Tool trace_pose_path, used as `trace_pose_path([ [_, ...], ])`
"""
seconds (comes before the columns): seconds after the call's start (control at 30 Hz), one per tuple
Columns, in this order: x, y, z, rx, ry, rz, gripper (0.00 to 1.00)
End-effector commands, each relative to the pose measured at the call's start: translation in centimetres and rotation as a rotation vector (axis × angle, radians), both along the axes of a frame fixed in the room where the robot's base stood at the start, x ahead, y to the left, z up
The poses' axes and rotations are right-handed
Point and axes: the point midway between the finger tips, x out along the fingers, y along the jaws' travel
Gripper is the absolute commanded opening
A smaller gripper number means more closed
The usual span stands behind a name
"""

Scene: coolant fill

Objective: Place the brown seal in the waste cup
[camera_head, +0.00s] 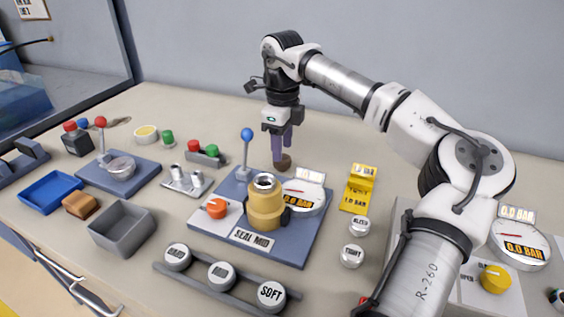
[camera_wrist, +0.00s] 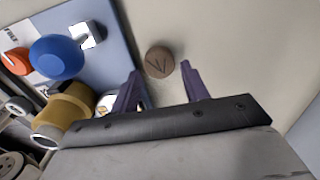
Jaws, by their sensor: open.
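The brown seal (camera_head: 284,165) is a small dark round piece on the bench behind the blue SEAL MID plate. In the wrist view the brown seal (camera_wrist: 160,62) shows as a disc with a dark V-like mark, between and slightly beyond my fingertips. My gripper (camera_head: 281,155) points down at the seal with its purple fingers. In the wrist view my gripper (camera_wrist: 161,72) is open, with a gap on both sides of the disc. No container bears a readable waste label; a grey, empty, open square container (camera_head: 122,230) stands at the front left.
The SEAL MID plate (camera_head: 300,248) carries a brass cylinder (camera_head: 266,203), a blue-knobbed lever (camera_head: 247,150) and a gauge (camera_head: 303,198). A blue tray (camera_head: 50,193) and brown block (camera_head: 80,205) are at left. A yellow stand (camera_head: 358,188) is at right. Bench behind the seal is clear.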

Motion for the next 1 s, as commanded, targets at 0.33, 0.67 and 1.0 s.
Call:
trace_pose_path([
  [0.33, -0.2, 0.1, -4.3, 0.001, 0.001, 0.0, 0.45],
  [0.67, -0.1, 0.1, -4.3, 0.0, 0.001, 0.0, 0.24],
  [1.0, -0.1, 0.1, -4.1, 0.0, 0.001, 0.0, 0.13],
])
